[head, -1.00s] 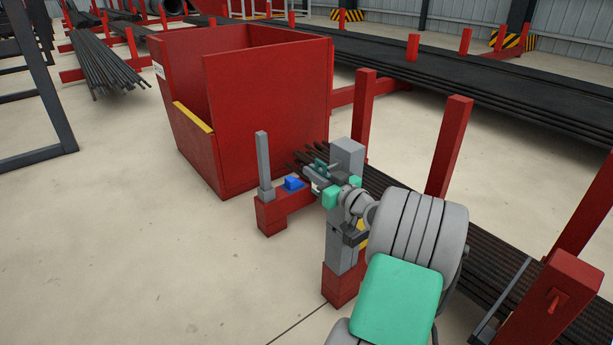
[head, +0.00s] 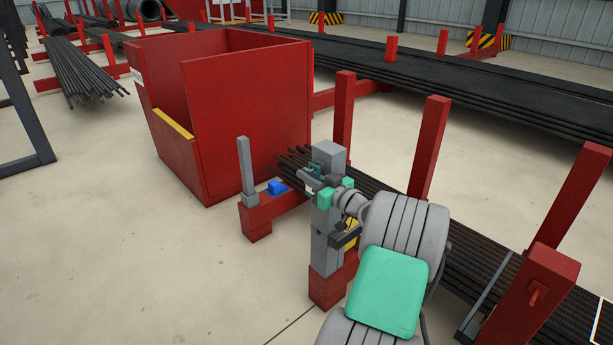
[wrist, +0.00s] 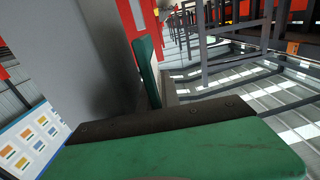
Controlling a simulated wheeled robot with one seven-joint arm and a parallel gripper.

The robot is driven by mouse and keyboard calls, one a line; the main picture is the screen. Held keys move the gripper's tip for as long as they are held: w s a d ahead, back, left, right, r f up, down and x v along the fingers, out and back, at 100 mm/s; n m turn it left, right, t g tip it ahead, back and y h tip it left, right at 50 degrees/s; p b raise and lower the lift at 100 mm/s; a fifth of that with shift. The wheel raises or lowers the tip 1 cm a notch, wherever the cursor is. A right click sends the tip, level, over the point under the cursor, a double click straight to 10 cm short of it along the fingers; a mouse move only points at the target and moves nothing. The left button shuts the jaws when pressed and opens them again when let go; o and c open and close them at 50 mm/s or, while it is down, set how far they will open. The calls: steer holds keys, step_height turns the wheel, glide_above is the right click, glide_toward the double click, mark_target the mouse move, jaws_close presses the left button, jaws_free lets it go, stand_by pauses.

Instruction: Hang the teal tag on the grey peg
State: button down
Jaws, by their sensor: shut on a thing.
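My gripper (head: 313,181) is up against the upper part of the grey post (head: 328,156) and is shut on a small dark teal piece, taken as the teal tag (head: 316,169). In the wrist view, a dark teal slab with a dark riveted strip fills the foreground. A narrower teal piece (wrist: 148,72) stands behind it; I cannot tell tag from finger there. A grey face (wrist: 85,60) lies close on the left. The grey peg cannot be picked out; the gripper and arm cover that side of the post. I cannot tell whether tag and peg touch.
A large red bin (head: 250,125) stands behind the gripper. Red posts (head: 428,148) and dark bars run along the right. Floor at the left front is clear.

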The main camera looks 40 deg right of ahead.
steer(key=c, duration=1.5)
jaws_free()
